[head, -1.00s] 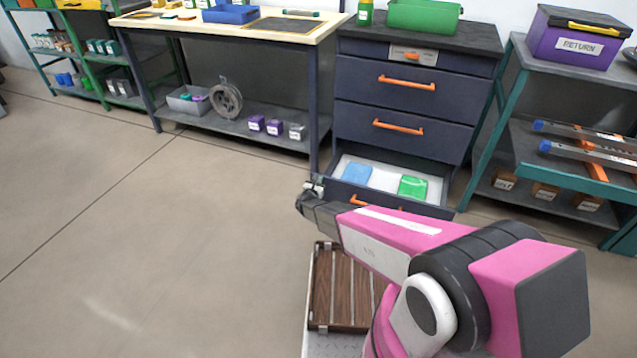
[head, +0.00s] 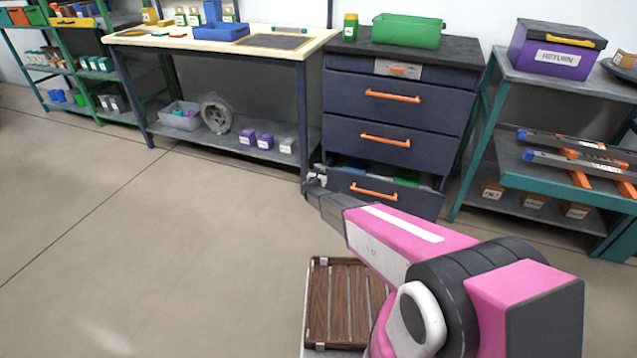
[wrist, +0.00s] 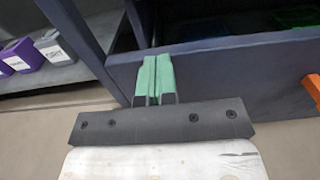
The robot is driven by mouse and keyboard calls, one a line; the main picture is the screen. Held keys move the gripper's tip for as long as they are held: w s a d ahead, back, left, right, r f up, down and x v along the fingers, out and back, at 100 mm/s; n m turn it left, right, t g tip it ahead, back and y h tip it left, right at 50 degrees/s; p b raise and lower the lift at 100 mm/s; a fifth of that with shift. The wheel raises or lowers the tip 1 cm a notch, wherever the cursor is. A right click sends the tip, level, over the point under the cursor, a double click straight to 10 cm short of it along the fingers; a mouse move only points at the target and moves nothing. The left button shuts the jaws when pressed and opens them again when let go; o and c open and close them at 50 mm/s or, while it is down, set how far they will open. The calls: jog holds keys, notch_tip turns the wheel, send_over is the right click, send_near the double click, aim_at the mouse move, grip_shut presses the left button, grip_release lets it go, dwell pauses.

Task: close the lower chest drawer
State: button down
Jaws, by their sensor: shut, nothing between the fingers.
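The lower chest drawer (head: 398,192) is the bottom drawer of a dark blue chest (head: 374,111) with orange handles. It stands out a little, with a narrow gap above its front through which a bit of blue and green inside shows. In the wrist view its dark front (wrist: 225,80) fills the right side, with part of its orange handle (wrist: 314,88) at the edge. My gripper (head: 313,178) is at the left end of the drawer front. In the wrist view its green fingertips (wrist: 153,75) are together and empty, against or very near the drawer front; exact contact is unclear.
A workbench (head: 225,42) with a lower shelf stands left of the chest. A teal rack (head: 508,190) stands right, with a purple RETURN box (head: 555,50) on top. A wooden slatted platform (head: 345,305) is below my arm. The floor at left is clear.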

jog(key=x, duration=1.4)
jog(key=shift+w, duration=0.2)
jog(key=shift+s, duration=0.15)
